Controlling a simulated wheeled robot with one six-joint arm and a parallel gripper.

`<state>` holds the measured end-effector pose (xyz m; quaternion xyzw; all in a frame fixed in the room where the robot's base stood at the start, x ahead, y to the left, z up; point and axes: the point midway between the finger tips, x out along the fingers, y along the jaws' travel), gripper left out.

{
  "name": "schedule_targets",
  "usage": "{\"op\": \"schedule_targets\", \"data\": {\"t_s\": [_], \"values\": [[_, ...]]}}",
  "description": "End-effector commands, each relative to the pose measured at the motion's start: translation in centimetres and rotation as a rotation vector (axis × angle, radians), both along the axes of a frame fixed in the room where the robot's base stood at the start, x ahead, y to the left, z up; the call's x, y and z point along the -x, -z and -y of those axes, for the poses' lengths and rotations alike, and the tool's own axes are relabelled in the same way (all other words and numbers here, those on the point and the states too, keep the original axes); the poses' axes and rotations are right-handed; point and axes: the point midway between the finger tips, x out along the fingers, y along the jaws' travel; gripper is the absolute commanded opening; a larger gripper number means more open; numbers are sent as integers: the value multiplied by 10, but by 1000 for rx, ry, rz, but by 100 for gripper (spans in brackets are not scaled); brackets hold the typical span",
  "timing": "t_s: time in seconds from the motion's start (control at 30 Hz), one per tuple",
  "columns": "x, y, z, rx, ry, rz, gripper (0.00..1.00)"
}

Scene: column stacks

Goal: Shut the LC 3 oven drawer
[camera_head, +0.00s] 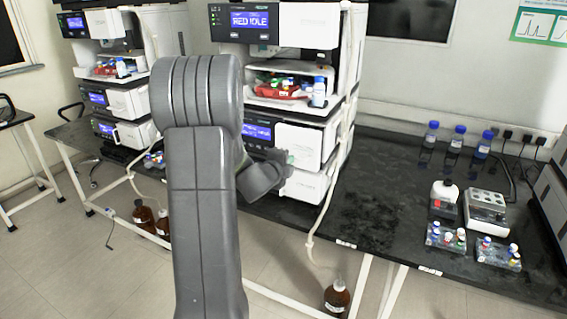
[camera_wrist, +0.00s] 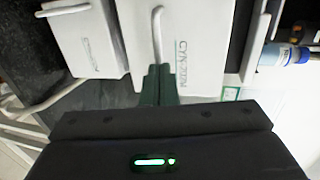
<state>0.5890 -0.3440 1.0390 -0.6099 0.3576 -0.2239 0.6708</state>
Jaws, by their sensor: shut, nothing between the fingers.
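In the head view the nearest instrument stack (camera_head: 280,20) stands on the black bench. Two white fronts, an upper one (camera_head: 300,142) and a lower one (camera_head: 305,186), sit below its bottle tray. My gripper (camera_head: 288,159) is in front of them, partly hidden by my arm. In the wrist view my gripper's dark green fingers (camera_wrist: 159,72) are shut and empty, in front of a white front (camera_wrist: 188,45) with a white handle (camera_wrist: 158,35). Contact cannot be told. A second white front (camera_wrist: 85,42) with a handle is at left. No label saying LC 3 is readable.
A second stack (camera_head: 122,100) stands at left. A pale tube (camera_head: 328,190) hangs beside the near stack. Blue-capped bottles (camera_head: 456,139) and vial racks (camera_head: 446,237) are on the right of the bench. A brown bottle (camera_head: 337,297) is below.

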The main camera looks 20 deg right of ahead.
Motion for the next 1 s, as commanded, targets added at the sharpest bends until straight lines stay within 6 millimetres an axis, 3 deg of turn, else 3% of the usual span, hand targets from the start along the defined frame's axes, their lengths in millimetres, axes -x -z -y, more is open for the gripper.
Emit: {"op": "schedule_targets", "data": {"t_s": [0.47, 0.8, 1.0], "values": [[-4, 1, 5, 0, 0, 0, 0], [-32, 1, 39, 1, 1, 1, 0], [-36, 0, 42, 2, 0, 2, 0]]}}
